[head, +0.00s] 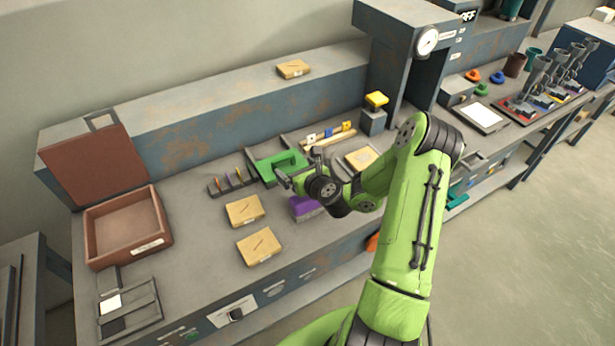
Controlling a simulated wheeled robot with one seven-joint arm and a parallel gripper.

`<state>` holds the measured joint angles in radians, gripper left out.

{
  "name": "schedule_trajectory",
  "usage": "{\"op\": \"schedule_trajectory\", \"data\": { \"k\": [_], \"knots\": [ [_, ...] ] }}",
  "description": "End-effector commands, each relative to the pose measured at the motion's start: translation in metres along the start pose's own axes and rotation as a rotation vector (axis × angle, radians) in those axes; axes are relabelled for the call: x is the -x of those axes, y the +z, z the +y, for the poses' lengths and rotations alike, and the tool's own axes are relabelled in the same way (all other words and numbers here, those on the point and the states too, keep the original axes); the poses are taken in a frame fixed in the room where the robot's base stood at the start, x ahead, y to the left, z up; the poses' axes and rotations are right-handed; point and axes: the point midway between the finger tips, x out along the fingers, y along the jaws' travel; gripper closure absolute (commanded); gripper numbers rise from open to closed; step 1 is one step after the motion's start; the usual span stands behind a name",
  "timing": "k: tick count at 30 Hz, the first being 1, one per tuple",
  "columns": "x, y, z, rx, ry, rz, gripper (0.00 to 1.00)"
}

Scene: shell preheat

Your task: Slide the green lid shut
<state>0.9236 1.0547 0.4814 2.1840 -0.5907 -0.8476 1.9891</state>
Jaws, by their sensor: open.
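The green lid (272,163) sits at the middle of the workbench. It looks like a flat green piece with a raised handle-like part, between dark rails. My gripper (282,178) is low at the near right edge of the lid, with its jaws open. Whether its fingers touch the lid cannot be told at this size. My wrist hides part of the lid's right side and the bench behind it.
A purple block (304,207) lies just below my wrist. Two tan boxes (244,210) (259,246) lie nearer the front edge. A small dark rack (233,180) stands left of the lid. A brown open box (128,228) is at the far left. A grey press-like machine (400,50) rises at the back right.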

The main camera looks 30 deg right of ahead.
Motion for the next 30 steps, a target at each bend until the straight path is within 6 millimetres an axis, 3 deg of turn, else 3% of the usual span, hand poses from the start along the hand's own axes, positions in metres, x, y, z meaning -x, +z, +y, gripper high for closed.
{"op": "schedule_trajectory", "data": {
  "k": [6,12,27,30],
  "knots": [
    [0.059,-0.003,-0.001,-0.004,-0.004,0.001,0.0],
    [0.088,-0.002,-0.001,-0.001,-0.002,0.0,0.0],
    [0.091,-0.001,0.0,0.001,-0.001,-0.001,0.0],
    [0.091,0.005,0.012,0.098,0.042,0.005,0.0]
  ]
}}
